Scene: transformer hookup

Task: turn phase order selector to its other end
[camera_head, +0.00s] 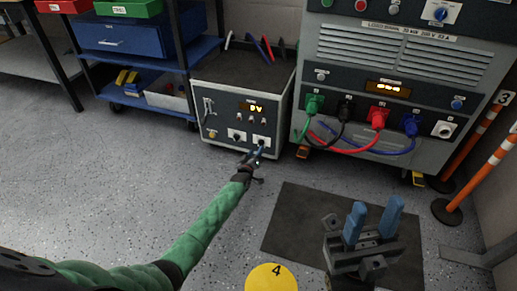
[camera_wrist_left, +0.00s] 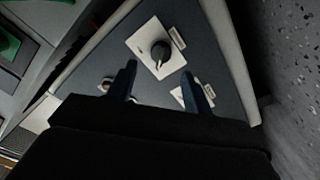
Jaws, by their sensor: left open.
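A grey transformer box (camera_head: 229,128) stands on the floor, with a lit display and two knobs on white plates low on its front. My left gripper (camera_head: 258,154) is open in front of the right-hand knob plate (camera_head: 261,141). In the left wrist view a black rotary knob (camera_wrist_left: 160,51) on a white plate shows just beyond and between the open fingertips (camera_wrist_left: 160,74). I cannot tell whether they touch it or read its label. A second white plate (camera_wrist_left: 178,96) is partly hidden by a finger. My right gripper (camera_head: 377,206) is open and empty, over a dark mat.
A large grey load bank (camera_head: 405,75) with green, black, red and blue plugs and cables stands right of the box. A blue shelf cart (camera_head: 125,38) is at the left. Orange-and-white posts (camera_head: 475,175) stand at the right. A yellow floor disc (camera_head: 271,279) lies in front.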

